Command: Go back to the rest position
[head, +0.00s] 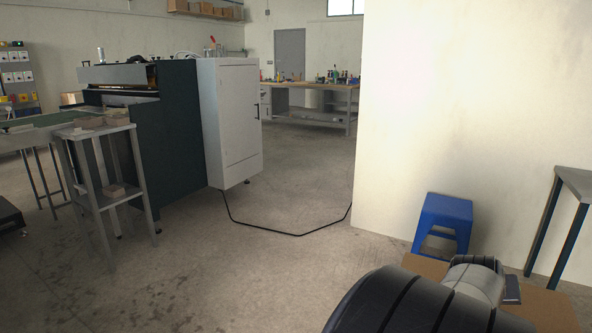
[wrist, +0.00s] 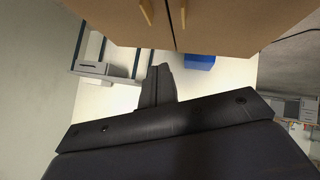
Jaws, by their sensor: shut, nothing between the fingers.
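My gripper (wrist: 163,70) shows in the wrist view as a dark shape rising from a wide black bar. It is shut and empty, and touches nothing that I can make out. In the head view my arm (head: 430,303) is folded low at the bottom right, and its gripper end cannot be made out there.
A blue stool (head: 443,222) stands by the white wall (head: 470,100), with a grey table (head: 574,182) at right. A brown surface (head: 546,300) lies close under my arm. A machine (head: 165,135), white cabinet (head: 230,120) and small stand (head: 100,130) are left. A black cable (head: 298,235) crosses the open floor.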

